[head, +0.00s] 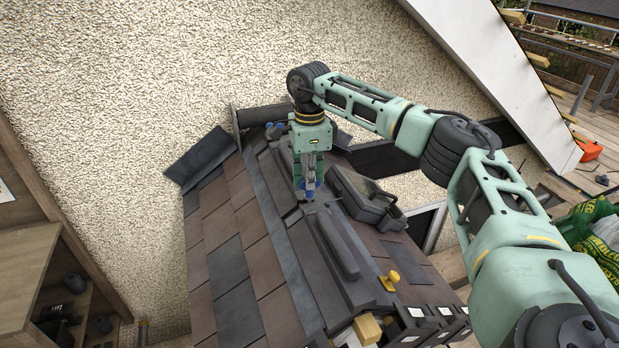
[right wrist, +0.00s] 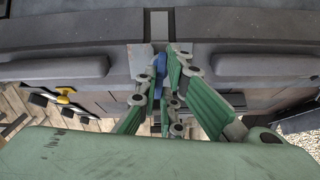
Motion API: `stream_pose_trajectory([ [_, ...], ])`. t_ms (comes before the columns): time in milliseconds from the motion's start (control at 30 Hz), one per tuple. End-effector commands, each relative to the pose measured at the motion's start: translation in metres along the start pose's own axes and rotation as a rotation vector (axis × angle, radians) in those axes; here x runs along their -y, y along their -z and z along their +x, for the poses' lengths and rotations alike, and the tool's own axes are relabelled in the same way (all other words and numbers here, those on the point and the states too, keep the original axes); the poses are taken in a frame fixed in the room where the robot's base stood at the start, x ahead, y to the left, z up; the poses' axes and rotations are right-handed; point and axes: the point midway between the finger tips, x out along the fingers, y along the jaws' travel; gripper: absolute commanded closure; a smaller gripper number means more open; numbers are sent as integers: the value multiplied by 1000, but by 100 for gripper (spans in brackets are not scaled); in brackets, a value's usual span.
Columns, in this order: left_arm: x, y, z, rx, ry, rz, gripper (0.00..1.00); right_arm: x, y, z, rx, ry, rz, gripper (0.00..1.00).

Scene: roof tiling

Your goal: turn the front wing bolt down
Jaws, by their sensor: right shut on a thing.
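The front wing bolt is the small blue piece (head: 311,188) on the ridge of the small tiled roof. My right gripper (head: 308,187) points down at the ridge and is shut on it. In the right wrist view the blue bolt (right wrist: 161,66) shows between the green fingers (right wrist: 165,78), against the dark ridge. The fingers cover much of the bolt, so how far down it sits is hard to tell. Another blue piece (head: 274,127) shows farther back on the ridge, partly behind my arm. My left gripper is not in view.
Dark ridge caps (head: 338,245) run along the roof top, with brown and grey tiles (head: 226,232) sloping left. A dark tray (head: 368,198) sits close right of the gripper. A yellow knob (head: 390,279) stands toward the front. A rough wall (head: 130,90) rises behind.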

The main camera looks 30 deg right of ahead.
Motion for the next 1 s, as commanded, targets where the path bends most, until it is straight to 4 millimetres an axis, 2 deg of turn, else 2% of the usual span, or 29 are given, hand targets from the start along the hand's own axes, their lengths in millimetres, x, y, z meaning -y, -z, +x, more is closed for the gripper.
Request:
stream_pose_trajectory([
  [1000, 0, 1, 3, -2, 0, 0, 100, 3, 0, -6, 10, 9, 942, 100],
])
